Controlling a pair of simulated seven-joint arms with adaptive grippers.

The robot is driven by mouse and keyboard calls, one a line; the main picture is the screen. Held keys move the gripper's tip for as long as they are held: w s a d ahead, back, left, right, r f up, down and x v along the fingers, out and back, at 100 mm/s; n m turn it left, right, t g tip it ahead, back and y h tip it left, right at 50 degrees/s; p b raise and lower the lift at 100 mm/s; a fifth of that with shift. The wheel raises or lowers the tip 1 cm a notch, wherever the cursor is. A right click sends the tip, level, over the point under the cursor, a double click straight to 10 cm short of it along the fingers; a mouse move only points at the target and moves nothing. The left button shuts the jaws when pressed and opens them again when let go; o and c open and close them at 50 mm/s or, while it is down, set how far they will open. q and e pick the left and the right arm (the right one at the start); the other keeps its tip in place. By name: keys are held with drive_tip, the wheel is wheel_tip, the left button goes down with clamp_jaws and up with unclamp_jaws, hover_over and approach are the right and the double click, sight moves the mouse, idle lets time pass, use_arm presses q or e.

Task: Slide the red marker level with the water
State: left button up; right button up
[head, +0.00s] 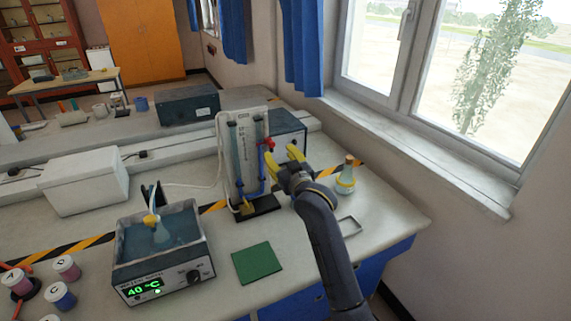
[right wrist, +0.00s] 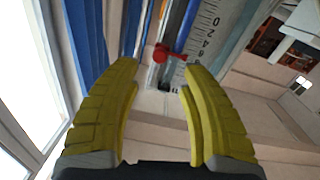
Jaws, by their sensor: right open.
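The red marker (head: 268,143) sits high on the right side of an upright white board with tubes (head: 243,150). In the right wrist view the red marker (right wrist: 165,54) lies ahead, near the tips of my yellow fingers, beside a printed scale (right wrist: 208,30). My right gripper (head: 282,158) is open, just right of the board. Its fingers (right wrist: 160,72) are apart, with the marker showing in the gap between the tips; I cannot tell whether they touch it. Blue liquid shows in the board's tubes, but its exact level is too small to read. My left gripper is not in view.
A water bath (head: 163,285) reading 40 °C stands front left of the board. A green mat (head: 258,263) lies in front. A dark box (head: 288,130) is behind the board.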

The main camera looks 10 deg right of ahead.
drive_tip(key=shift+v, duration=2.3)
